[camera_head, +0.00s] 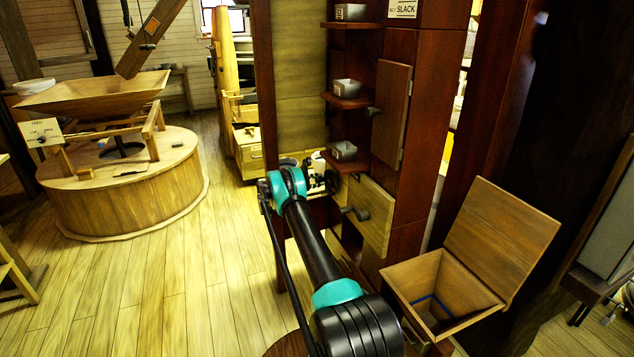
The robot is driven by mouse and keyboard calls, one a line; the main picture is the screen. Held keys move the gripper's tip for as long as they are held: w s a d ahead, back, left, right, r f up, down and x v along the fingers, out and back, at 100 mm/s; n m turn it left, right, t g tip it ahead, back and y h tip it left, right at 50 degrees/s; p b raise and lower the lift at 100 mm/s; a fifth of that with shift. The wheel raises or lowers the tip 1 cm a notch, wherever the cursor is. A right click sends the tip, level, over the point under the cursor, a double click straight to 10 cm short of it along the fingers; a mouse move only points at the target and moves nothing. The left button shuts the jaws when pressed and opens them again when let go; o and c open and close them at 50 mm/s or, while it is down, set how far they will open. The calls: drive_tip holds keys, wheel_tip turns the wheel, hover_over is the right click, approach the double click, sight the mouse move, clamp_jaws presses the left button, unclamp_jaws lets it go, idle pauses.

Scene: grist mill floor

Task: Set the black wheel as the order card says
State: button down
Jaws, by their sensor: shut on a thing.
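My gripper (319,184) is small and dark at the far end of my arm, beside the front of the reddish-brown wooden cabinet. It is shut on what looks like the black wheel (331,181), a dark round shape at the cabinet's lower left. My arm's teal joint and dark links hide part of this spot, so the wheel's setting cannot be read. A small sign (403,8) at the top of the cabinet reads "SLACK". I cannot make out an order card.
Shelves on the cabinet hold small metal tins (347,88). A wooden door (391,113) and a lower panel with a dark handle (362,214) are beside them. An open-lidded wooden bin (440,285) stands at right. A hopper (95,92) stands left; the floor between is clear.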

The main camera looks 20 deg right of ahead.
drive_tip(key=c, duration=1.3)
unclamp_jaws()
wheel_tip(320, 180, up, 10)
drive_tip(key=shift+w+a+f, duration=0.1)
drive_tip(key=shift+a+f, duration=0.05)
